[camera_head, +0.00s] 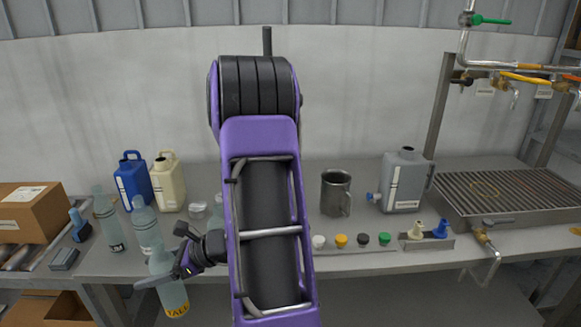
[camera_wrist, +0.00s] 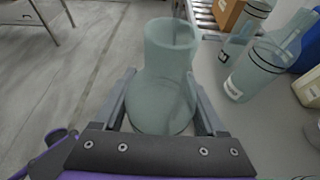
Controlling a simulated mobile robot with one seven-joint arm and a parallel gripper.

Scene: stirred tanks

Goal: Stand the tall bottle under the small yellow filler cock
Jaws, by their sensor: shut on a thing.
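My gripper (camera_head: 164,277) is shut on a pale, see-through bottle (camera_head: 173,295) with a yellow label that seems to read TALL. It holds the bottle roughly upright at the bench's front left edge. In the wrist view the bottle (camera_wrist: 167,95) stands between both fingers, with floor behind it. A yellow-handled cock (camera_head: 524,78) hangs from the pipework at the upper right, far from my gripper. A slatted grate (camera_head: 505,192) lies below the pipes.
Two similar bottles (camera_head: 106,225) (camera_head: 147,230) stand on the bench at left, near blue (camera_head: 132,183) and cream (camera_head: 167,184) jugs.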

